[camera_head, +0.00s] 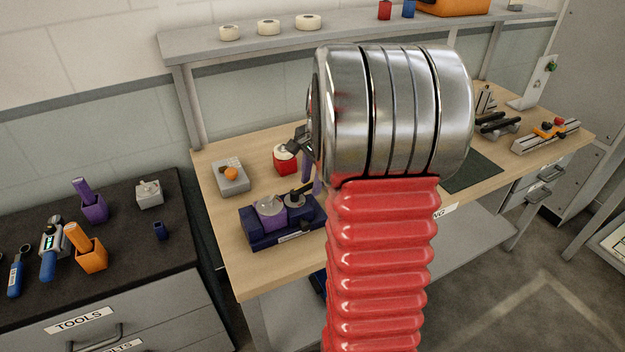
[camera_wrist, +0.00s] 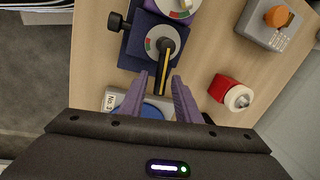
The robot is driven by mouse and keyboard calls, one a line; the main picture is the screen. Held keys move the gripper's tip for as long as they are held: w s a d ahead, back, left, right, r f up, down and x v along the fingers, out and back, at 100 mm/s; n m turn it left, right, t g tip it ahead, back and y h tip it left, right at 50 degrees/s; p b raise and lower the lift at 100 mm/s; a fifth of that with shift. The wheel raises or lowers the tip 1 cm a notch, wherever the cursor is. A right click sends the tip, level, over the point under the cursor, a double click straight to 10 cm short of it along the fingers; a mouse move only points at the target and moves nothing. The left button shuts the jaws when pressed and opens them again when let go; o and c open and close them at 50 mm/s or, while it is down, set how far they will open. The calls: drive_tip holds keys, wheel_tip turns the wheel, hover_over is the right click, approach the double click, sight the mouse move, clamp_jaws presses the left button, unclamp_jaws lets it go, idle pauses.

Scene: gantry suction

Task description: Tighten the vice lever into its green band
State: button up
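The vice (camera_head: 262,234) is a dark blue fixture with a purple block, at the front left of the bench. The wrist view shows its dark blue body (camera_wrist: 136,45) at the top. The lever points down in the picture, between my fingertips. My gripper (camera_wrist: 160,80) is open, with purple fingers on either side of the lever and visible gaps. In the head view my arm hides much of the gripper.
A second dial (camera_wrist: 172,5) sits on the purple block, beside a black knob (camera_wrist: 116,20). A red block with a white roller (camera_wrist: 220,88) and a grey box with an orange knob (camera_wrist: 262,32) stand nearby. A blue disc (camera_wrist: 150,112) lies below my fingers.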

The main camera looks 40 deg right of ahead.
clamp_jaws()
idle(0.3)
